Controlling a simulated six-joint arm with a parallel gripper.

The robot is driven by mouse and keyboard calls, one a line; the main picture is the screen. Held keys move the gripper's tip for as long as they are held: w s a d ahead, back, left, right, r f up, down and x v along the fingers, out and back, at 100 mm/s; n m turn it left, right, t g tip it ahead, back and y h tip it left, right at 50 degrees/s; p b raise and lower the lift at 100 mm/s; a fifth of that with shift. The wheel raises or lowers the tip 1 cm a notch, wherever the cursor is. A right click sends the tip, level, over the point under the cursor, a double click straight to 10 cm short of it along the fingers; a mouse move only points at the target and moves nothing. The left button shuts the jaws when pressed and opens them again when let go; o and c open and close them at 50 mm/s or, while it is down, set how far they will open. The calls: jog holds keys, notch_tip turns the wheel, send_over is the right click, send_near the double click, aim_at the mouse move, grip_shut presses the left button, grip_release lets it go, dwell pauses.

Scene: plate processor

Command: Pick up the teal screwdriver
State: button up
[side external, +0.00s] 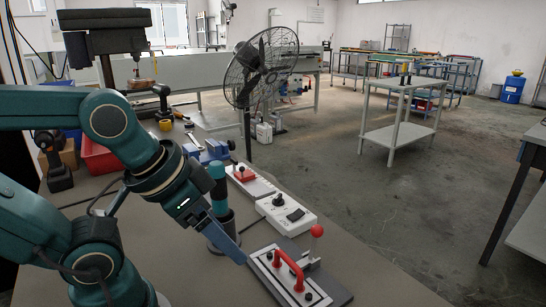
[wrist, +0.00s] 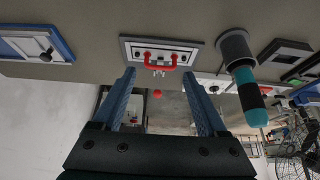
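The teal screwdriver (side external: 217,171) has a teal and black handle and stands upright, handle up, in a dark round holder (side external: 229,219) on the bench. In the side view, part of the holder is hidden behind my gripper. In the wrist view, the screwdriver (wrist: 254,116) and holder (wrist: 236,47) are at the right, outside my fingers. My gripper (wrist: 160,90) is open, with its two blue fingers spread apart and nothing between them. In the side view, one finger reaches down-right in front of the holder. The screwdriver's shaft is hidden.
A plate fixture with a red handle (side external: 289,268) and a red ball-topped lever (side external: 316,231) is close to my fingertips. A white box with a black knob (side external: 284,213) and a smaller red-topped fixture (side external: 245,175) lie behind. A black fan (side external: 258,67) stands beyond them.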

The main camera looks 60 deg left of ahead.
notch_tip(320, 180, up, 6)
jog(key=n+g, duration=0.2)
jog(key=g, duration=0.4)
send_over(218, 189)
jog(key=a, duration=0.2)
jog(key=shift+w+d, duration=0.1)
jog(key=shift+w, duration=0.25)
jog(key=shift+d+f, duration=0.1)
jog(key=shift+f, duration=4.9)
grip_shut()
